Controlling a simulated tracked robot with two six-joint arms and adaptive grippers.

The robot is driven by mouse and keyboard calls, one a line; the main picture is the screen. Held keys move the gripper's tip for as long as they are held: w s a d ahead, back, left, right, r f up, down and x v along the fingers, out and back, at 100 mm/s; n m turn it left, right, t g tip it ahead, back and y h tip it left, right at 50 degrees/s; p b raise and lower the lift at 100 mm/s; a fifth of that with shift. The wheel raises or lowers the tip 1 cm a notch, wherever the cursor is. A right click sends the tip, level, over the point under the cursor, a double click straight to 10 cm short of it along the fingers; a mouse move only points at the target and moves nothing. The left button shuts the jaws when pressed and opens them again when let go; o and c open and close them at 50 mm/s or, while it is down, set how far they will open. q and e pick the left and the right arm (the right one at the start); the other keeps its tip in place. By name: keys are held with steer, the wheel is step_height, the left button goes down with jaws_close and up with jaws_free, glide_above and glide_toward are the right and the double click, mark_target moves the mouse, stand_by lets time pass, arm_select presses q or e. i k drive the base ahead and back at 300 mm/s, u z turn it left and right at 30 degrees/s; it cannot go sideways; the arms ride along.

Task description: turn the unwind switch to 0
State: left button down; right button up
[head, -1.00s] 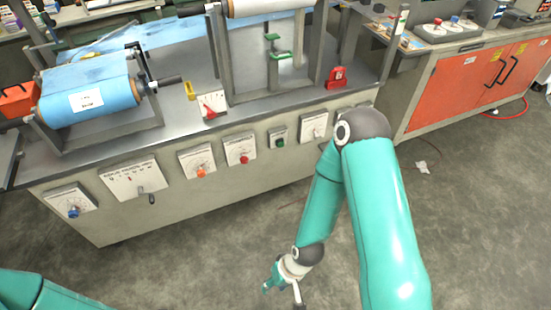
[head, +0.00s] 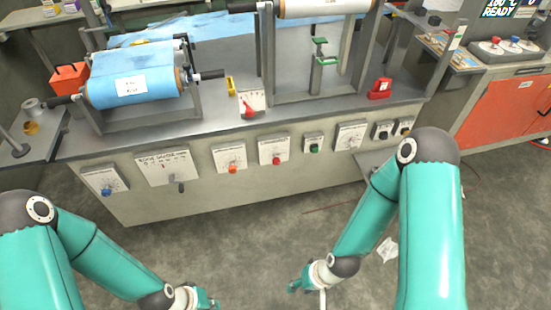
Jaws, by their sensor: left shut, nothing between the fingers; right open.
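A row of control panels runs along the machine's front. From the left are a dial with a blue knob (head: 107,188), a wide scale plate with a small lever (head: 180,187), an orange knob (head: 232,169), a red knob (head: 276,160) and a green button (head: 314,148). A plate with a red lever (head: 249,110) stands on the tabletop. The labels are too small to tell which is the unwind switch. My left gripper (head: 206,299) is shut and empty, low in front of the machine, partly cut off. My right gripper (head: 307,288) is open and empty, also low, touching nothing.
A blue film roll (head: 130,88) sits in its stand at the table's left. A red stop-like block (head: 380,89) stands at the right. An orange-doored cabinet (head: 510,105) is at the far right. Bare floor (head: 250,245) lies between my arms and the machine.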

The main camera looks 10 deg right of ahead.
mark_target(277, 161)
steer(key=i, duration=0.95)
